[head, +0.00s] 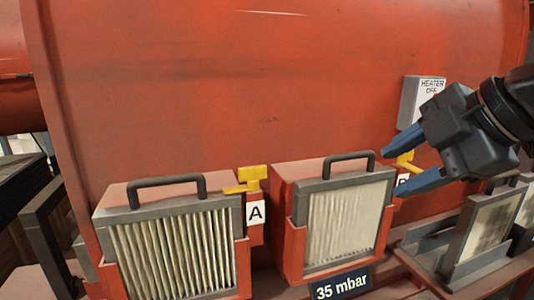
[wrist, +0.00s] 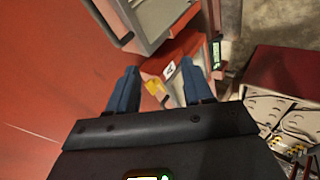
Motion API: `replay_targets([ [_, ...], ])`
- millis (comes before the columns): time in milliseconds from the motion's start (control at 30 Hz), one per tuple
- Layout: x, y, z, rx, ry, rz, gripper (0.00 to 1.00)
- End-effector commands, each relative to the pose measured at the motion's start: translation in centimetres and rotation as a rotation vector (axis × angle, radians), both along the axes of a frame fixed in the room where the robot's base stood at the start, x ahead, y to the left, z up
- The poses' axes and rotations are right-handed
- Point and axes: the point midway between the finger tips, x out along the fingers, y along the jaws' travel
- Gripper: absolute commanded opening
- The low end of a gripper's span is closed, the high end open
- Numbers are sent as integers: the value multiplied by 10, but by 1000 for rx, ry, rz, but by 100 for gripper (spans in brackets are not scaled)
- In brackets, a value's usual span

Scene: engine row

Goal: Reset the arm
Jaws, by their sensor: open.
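My gripper (head: 404,168) is at the right of the head view, in front of the red engine casing. Its two blue fingers point left and stand apart, with nothing between them that I can see held. In the wrist view my gripper (wrist: 158,88) also shows open, with a yellow lever (wrist: 153,87) seen beyond the gap between the fingers. In the head view a yellow lever (head: 405,158) shows just behind the fingers, partly hidden by them. I cannot tell whether they touch it.
Two filter units stand below: the left filter (head: 175,250) by label A (head: 256,212), and the right filter (head: 343,222) above a "35 mbar" display (head: 341,285). Another yellow lever (head: 250,179) is by label A. A "HEATER OFF" box (head: 410,103) is behind my gripper. More filter panels (head: 487,225) stand at right.

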Motion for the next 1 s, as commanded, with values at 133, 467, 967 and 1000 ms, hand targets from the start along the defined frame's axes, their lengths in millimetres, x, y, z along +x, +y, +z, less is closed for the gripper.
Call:
replay_targets([
  [133, 4, 20, -5, 150, -14, -25, 51],
  [467, 11, 64, -27, 647, -29, -185, 51],
  [967, -22, 70, -104, 1202, -1, -598, 51],
  [1000, -28, 68, -112, 1231, 0, -636, 51],
])
